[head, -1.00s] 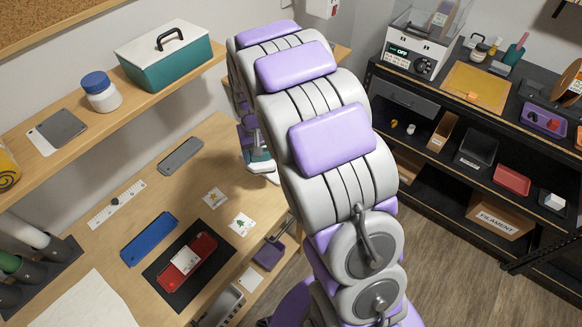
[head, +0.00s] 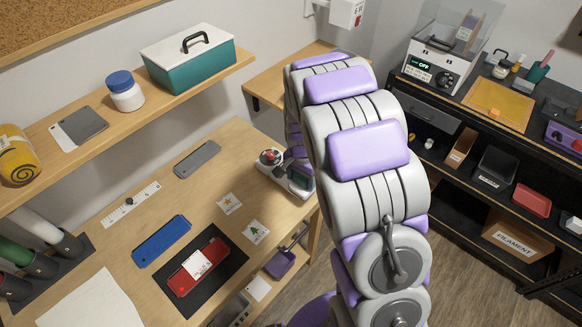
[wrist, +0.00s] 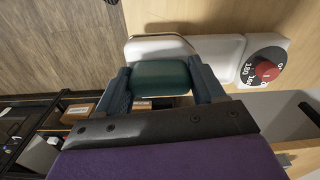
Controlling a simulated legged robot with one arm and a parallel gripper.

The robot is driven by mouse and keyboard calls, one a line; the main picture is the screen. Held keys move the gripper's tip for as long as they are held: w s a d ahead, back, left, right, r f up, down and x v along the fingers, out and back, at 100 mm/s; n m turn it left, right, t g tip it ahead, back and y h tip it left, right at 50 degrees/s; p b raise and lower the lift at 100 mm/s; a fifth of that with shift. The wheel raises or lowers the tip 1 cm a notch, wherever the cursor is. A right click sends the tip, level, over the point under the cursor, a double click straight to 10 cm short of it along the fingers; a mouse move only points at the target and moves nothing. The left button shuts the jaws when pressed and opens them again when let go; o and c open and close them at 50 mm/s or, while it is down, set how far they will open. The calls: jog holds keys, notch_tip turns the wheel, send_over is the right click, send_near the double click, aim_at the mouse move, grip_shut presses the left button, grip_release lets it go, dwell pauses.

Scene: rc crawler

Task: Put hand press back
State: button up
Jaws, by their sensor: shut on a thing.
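The hand press is a pale grey-white device with a green lever and a round dial with a red knob. In the head view the hand press (head: 272,180) is at the desk's far right edge, partly hidden behind my arm. In the wrist view its white body (wrist: 225,50) lies across the top, with the dial and red knob at the right. My gripper (wrist: 160,78) is shut on its green lever, one finger on each side. In the head view my gripper (head: 299,176) is mostly hidden. I cannot tell whether the press touches the desk.
A shelf (head: 200,85) runs above. Black shelving (head: 470,130) stands at right.

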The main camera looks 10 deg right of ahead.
jog(key=w+f, duration=0.1)
jog(key=w, duration=0.1)
jog(key=w+f+b, duration=0.1)
jog(key=w+f, duration=0.1)
jog(key=w, duration=0.1)
jog(key=w+a+f+b, duration=0.1)
jog(key=w, duration=0.2)
jog(key=shift+w+a+f, duration=0.1)
jog(key=shift+w+f, duration=0.1)
jog(key=o, duration=1)
jog(key=shift+o, duration=0.2)
jog(key=shift+r, duration=0.15)
